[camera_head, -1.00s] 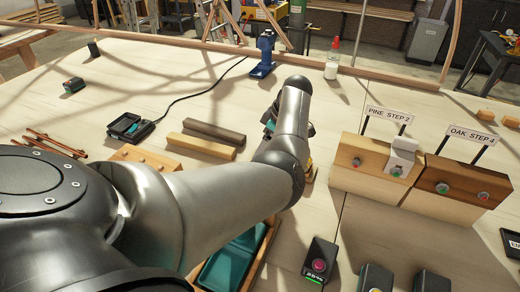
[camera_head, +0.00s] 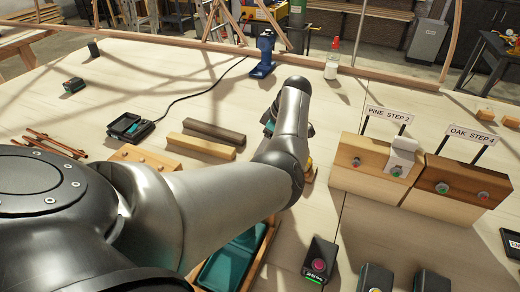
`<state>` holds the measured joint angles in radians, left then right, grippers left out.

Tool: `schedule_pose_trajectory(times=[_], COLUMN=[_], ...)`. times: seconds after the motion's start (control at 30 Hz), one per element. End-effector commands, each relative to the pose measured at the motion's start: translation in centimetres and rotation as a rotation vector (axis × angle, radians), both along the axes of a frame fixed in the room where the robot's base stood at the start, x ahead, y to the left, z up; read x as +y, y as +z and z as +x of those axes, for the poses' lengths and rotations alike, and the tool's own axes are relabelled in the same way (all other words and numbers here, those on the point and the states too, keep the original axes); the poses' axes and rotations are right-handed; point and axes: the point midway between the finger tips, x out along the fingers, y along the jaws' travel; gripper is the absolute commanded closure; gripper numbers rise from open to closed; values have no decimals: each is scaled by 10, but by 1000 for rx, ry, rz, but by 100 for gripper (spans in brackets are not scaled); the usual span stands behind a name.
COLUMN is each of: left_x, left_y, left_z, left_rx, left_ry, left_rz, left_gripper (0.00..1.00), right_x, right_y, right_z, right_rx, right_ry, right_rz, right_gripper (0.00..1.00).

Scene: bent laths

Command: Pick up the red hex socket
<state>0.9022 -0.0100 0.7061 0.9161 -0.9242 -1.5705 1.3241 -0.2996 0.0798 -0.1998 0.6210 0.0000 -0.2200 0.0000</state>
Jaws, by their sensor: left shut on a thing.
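I cannot make out the red hex socket anywhere in the head view. My left arm reaches in from the left across the bench, and its wrist bends down near the middle. My left gripper (camera_head: 308,172) is almost wholly hidden behind that wrist, with only a small dark and yellowish edge showing beside it. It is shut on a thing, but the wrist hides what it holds. My right gripper is not in view.
Pine (camera_head: 374,165) and oak (camera_head: 455,190) blocks with labels stand at right. Black boxes, one with a red button (camera_head: 318,265), sit at the front. A teal tray (camera_head: 222,268) is partly under my arm. Wooden bars (camera_head: 215,131) lie left of the wrist; a white bottle (camera_head: 331,68) stands behind.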

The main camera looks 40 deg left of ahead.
Motion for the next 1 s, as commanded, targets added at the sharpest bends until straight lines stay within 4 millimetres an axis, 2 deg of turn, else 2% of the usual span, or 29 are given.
schedule_pose_trajectory(times=[0.37, 0.53, 0.67, 1.0], left_x=[0, 0, 1, 1], left_y=[3, 18, 43, 141], left_z=[0, 1, 1, 1], left_rx=[-1, -3, -6, -6], left_ry=[0, 1, 1, 0], left_rz=[0, 2, 3, 3], left_gripper=[100, 100, 100, 100], right_x=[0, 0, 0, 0], right_y=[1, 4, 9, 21], right_z=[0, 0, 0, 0], right_rx=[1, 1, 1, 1], right_ry=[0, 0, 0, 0], right_rz=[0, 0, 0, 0], right_gripper=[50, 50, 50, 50])
